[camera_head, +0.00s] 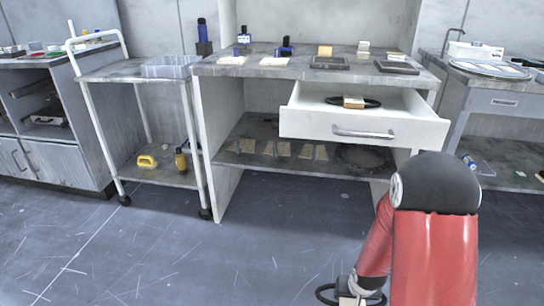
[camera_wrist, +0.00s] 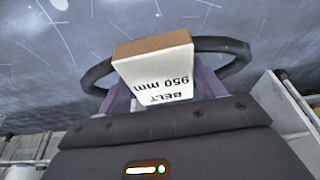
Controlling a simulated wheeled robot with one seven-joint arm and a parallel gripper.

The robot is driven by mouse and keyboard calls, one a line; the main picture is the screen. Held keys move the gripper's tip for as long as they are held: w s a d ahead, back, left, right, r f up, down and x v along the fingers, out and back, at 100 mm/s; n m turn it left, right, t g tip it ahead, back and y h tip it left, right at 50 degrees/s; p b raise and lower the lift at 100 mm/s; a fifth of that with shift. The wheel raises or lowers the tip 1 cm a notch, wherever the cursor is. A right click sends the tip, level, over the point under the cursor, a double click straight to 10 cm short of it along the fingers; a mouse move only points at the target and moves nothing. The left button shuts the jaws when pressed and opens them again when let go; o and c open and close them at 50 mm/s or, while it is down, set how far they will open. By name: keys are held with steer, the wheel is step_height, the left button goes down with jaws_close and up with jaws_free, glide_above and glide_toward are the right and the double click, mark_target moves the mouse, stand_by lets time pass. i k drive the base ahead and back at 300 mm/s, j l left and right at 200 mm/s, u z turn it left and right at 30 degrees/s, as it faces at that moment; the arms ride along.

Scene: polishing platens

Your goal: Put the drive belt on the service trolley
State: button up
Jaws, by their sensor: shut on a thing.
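A black drive belt (camera_head: 324,294) with a pale sleeve is held in my gripper (camera_head: 357,291) low at the bottom edge of the head view. In the wrist view the dark belt loop (camera_wrist: 238,62) passes through a block-shaped sleeve (camera_wrist: 155,75) marked "BELT 950 mm", and my purple fingers are shut on it. The service trolley (camera_head: 113,75) stands left of the workbench, well away from my gripper. Its top shelf has a clear bin at the right and bare surface at the left.
A second black belt with a tan sleeve (camera_head: 353,101) lies in the open drawer (camera_head: 365,132), which juts out from the bench (camera_head: 258,69). The trolley's clear bin (camera_head: 170,67) looks empty. A yellow object (camera_head: 146,162) and a dark bottle (camera_head: 181,160) stand on its lower shelf. The floor ahead is clear.

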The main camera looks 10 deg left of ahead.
mark_target(129, 68)
steer(key=i+j, duration=0.15)
steer(key=j, duration=0.2)
steer(key=i+j, duration=0.15)
steer(key=j, duration=0.2)
steer(key=i+j, duration=0.15)
steer(key=j, duration=0.25)
steer(key=i+j, duration=0.15)
steer(key=j, duration=0.2)
steer(key=i+j, duration=0.15)
steer(key=j, duration=0.2)
steer(key=i+j, duration=0.15)
steer(key=j, duration=0.2)
steer(key=i+j, duration=0.15)
steer(key=j, duration=0.2)
steer(key=i+j, duration=0.15)
steer(key=j, duration=0.2)
